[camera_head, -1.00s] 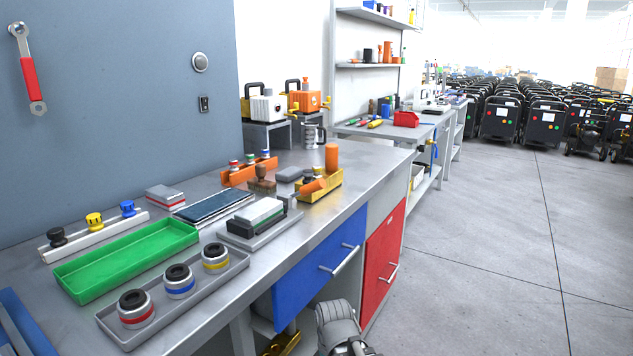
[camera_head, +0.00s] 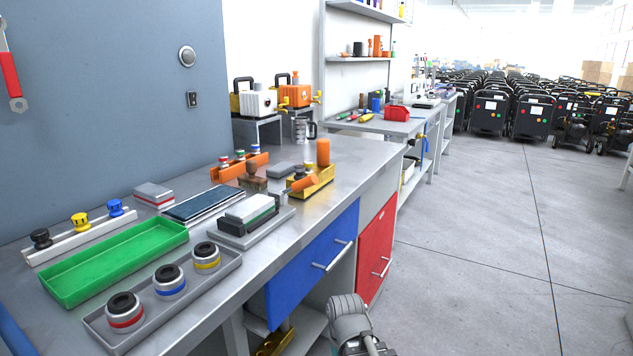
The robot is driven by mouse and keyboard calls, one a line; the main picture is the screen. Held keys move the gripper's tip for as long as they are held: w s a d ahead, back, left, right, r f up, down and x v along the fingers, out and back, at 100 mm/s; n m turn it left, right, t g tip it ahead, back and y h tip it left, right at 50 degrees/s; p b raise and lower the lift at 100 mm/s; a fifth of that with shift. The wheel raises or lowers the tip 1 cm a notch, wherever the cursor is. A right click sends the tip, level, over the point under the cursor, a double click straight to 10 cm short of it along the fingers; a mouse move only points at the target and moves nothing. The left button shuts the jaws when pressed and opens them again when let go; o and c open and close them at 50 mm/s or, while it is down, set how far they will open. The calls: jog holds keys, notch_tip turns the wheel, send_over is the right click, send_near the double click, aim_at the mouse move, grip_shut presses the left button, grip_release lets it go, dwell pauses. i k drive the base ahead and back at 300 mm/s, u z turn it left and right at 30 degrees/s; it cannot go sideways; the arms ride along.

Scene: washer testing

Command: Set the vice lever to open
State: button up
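I cannot pick out a vice or its lever for certain. A yellow fixture (camera_head: 318,186) with orange parts stands near the front edge of the workbench (camera_head: 345,152); I cannot tell whether it is the vice. Another yellow object (camera_head: 272,343) shows partly below the bench, cut by the bottom edge. A grey rounded part of my arm shows at the bottom centre, in front of the bench. My gripper's fingers are not visible.
On the bench are a green tray (camera_head: 112,262), a grey tray with three capped cylinders (camera_head: 170,282), and a sharpening-stone-like block (camera_head: 250,209). Blue (camera_head: 312,264) and red (camera_head: 375,252) drawer fronts face the aisle. The floor (camera_head: 470,270) to the right is clear.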

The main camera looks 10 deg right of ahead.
aim_at(311, 179)
jog(key=z, duration=0.65)
jog(key=k, duration=1.3)
jog(key=u, duration=0.6)
jog(key=i, duration=1)
jog(key=z, duration=0.1)
